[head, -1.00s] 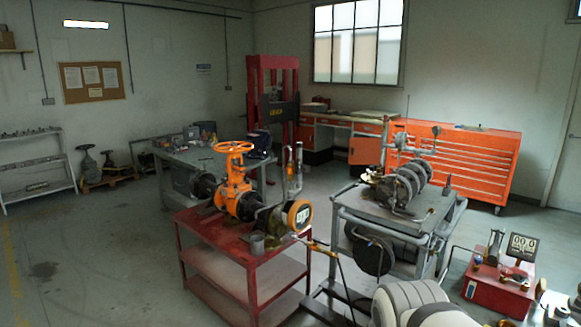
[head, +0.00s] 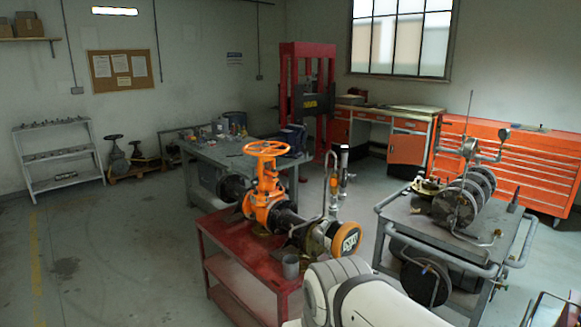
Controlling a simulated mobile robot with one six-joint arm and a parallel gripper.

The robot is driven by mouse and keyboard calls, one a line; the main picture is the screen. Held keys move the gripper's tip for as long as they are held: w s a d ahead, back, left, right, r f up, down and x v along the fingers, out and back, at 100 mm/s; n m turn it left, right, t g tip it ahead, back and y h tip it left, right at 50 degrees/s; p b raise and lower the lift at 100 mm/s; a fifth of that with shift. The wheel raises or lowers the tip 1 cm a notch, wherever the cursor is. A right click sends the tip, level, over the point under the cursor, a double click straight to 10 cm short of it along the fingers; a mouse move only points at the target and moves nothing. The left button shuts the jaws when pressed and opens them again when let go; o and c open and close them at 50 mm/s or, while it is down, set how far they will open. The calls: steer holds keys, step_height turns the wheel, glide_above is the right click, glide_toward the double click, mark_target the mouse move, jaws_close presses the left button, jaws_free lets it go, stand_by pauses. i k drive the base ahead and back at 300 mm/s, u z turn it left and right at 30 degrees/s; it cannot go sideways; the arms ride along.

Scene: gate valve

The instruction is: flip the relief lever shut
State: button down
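The orange gate valve (head: 265,190) with its handwheel stands on a red cart (head: 235,245) in the head view. Its dark pipe run ends at an orange-rimmed flange (head: 347,239) on the right. A thin upright pipe assembly (head: 335,185) rises behind that flange, with a small reddish part and a dark upper fitting. I cannot make out for certain which part is the relief lever or how it is set. My white arm covers the cart's right front. My gripper is not in view.
A grey metal cup (head: 290,266) stands at the red cart's front edge. A grey cart with coiled equipment (head: 455,213) stands to the right. A grey workbench (head: 215,163) is behind on the left. The floor at left is open.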

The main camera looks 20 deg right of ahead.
mark_target(343, 184)
steer(key=z, duration=0.15)
steer(key=i, duration=1.3)
steer(key=z, duration=0.6)
steer(key=k, duration=0.9)
steer(key=z, duration=0.2)
steer(key=i, duration=0.95)
